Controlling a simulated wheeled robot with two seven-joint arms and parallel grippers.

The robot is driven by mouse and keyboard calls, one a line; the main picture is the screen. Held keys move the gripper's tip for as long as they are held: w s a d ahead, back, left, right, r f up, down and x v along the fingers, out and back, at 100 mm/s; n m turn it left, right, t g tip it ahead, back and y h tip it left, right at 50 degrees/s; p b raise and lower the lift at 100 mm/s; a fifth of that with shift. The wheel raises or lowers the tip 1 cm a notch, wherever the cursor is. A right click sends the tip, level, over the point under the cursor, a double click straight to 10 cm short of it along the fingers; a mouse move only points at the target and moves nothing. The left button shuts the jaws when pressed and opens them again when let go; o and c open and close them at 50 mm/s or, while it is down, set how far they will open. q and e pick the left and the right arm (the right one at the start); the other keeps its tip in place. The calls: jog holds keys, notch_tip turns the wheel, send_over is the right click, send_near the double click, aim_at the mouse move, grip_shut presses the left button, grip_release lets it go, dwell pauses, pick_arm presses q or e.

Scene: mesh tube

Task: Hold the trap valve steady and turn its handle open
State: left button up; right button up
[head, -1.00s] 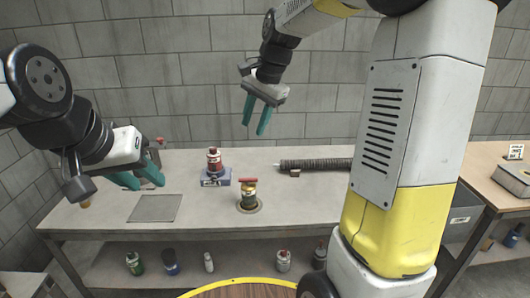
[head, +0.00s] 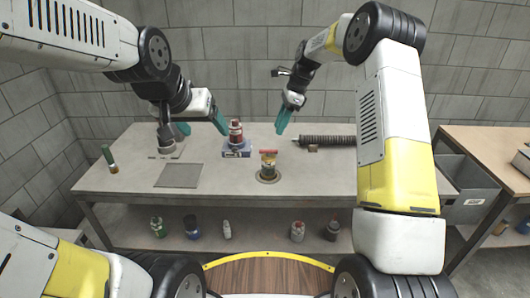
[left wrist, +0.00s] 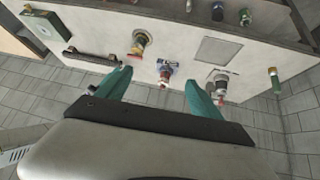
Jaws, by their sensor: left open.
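A brass-coloured valve with a red handle (head: 268,164) stands upright in a round base on the table; I take it for the trap valve. It also shows in the left wrist view (left wrist: 139,42). My left gripper (head: 202,127) is open and empty, its teal fingers near a red-topped item (head: 236,132) on a blue-and-white block. In the left wrist view that item appears between the fingertips (left wrist: 156,79). My right gripper (head: 283,128) hangs behind and above the valve, apart from it; its fingers overlap, so the gap is unclear.
A dark ribbed tube (head: 328,140) lies right of the valve. A grey square plate (head: 179,175) lies at left, with a fitting (head: 166,148) behind it. A green-and-yellow cylinder (head: 110,158) stands at the left end. Several bottles stand on the lower shelf (head: 265,225). The table front is mostly clear.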

pick_arm(q)
jog(key=w+d+f+m+t, duration=0.1)
jog(key=w+f, duration=0.5)
jog(key=w, duration=0.6)
jog(key=m+t+h, duration=0.2)
jog(key=m+h, duration=0.1)
send_over(264, 166)
jog(key=s+a, duration=0.2)
jog(key=a, duration=0.4)
notch_tip(264, 166, down, 12)
jog(key=f, duration=0.1)
jog(key=d+f+h, duration=0.1)
jog(key=f, duration=0.2)
jog(key=d+f+m, duration=0.1)
jog(key=d+f, duration=0.1)
jog(key=f, duration=0.1)
jog(key=d+f+h, duration=0.1)
jog(key=d+f, duration=0.1)
jog(key=f, duration=0.1)
jog(key=shift+w+f+m+t+h, duration=0.25)
jog(key=shift+m+t+h, duration=0.05)
jog(key=shift+t, duration=0.1)
jog(key=x, duration=0.7)
jog(key=shift+w+d+f, duration=0.1)
jog(key=shift+w+d, duration=0.05)
jog(key=shift+w, duration=0.1)
